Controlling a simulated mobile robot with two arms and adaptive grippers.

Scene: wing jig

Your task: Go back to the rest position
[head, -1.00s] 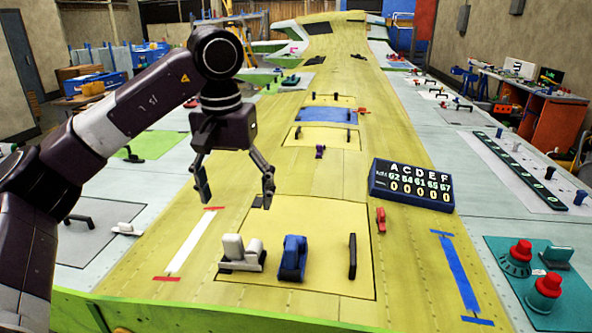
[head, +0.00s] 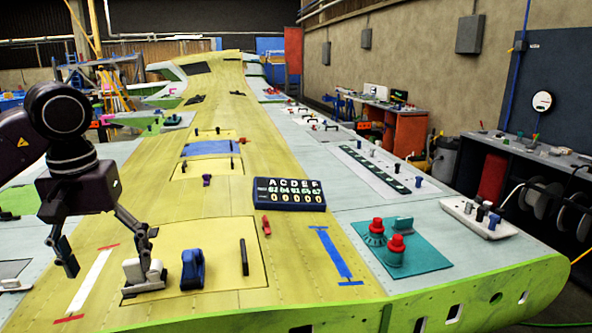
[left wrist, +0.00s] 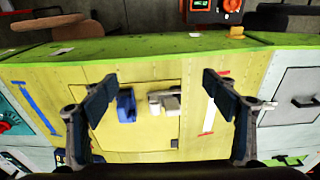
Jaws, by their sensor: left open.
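My left gripper (head: 108,252) is open and empty at the left of the head view, above the wing panel. In the head view one of its fingers overlaps the white clamp (head: 141,277); I cannot tell from there how far apart they are. In the left wrist view both fingers are spread wide, with the gripper (left wrist: 162,108) above the yellow panel and nothing between the fingertips. The white clamp (left wrist: 168,100) and the blue clamp (left wrist: 126,104) lie below it. My right gripper is not in view.
The blue clamp (head: 193,270) and a black handle (head: 244,257) sit on the panel. A number board (head: 289,194) stands behind them. Red knobs (head: 396,250) on a teal plate are to the right. A green edge (head: 450,290) runs along the front.

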